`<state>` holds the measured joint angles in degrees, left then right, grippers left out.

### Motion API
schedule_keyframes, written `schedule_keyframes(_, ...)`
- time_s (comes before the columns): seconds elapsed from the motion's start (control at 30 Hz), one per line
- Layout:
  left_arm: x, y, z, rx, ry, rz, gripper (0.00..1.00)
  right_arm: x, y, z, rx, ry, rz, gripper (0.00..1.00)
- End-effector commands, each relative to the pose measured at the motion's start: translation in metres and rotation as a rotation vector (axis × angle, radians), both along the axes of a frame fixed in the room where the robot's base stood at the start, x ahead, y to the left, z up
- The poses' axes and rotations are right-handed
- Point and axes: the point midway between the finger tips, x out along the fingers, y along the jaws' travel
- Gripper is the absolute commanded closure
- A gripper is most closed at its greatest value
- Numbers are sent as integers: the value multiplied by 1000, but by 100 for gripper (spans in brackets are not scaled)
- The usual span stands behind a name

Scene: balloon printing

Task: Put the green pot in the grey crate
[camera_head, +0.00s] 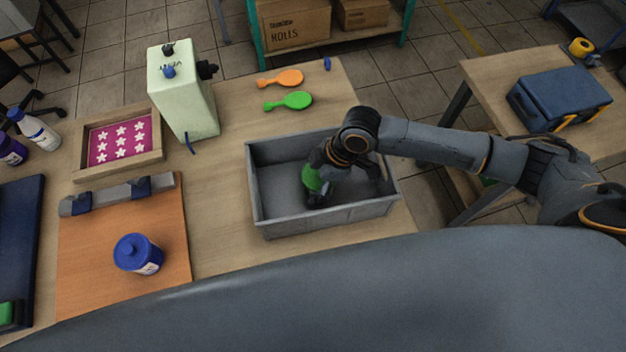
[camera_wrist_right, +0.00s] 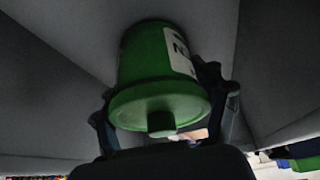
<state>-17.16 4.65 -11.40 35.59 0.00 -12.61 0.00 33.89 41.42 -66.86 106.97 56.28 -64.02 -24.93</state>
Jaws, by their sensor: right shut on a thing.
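The grey crate (camera_head: 325,218) stands on the wooden table in the middle of the head view. My right gripper (camera_head: 318,192) reaches down inside the crate and is shut on the green pot (camera_head: 312,178). In the head view the pot is partly hidden by the gripper. In the right wrist view the green pot (camera_wrist_right: 152,60) lies between the two fingers (camera_wrist_right: 160,110), its lid and knob towards the camera and a white label on its side. Grey crate walls surround it there. I cannot tell whether the pot touches the crate floor. My left gripper is not in view.
A blue pot (camera_head: 138,254) stands on the orange board (camera_head: 85,280) at left. Table between board and crate is clear.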

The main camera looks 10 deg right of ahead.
Motion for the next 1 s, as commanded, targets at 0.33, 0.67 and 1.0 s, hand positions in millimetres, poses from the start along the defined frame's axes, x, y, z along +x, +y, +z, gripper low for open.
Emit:
schedule_keyframes(0.33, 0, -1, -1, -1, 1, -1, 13, 0, 1, -3, 1, -1, 1, 69)
schedule_keyframes(0.67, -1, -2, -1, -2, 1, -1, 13, 0, 0, -3, 0, 0, 1, 4)
schedule_keyframes(1.0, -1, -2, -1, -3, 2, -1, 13, 0, -6, 13, 0, -3, 1, 4)
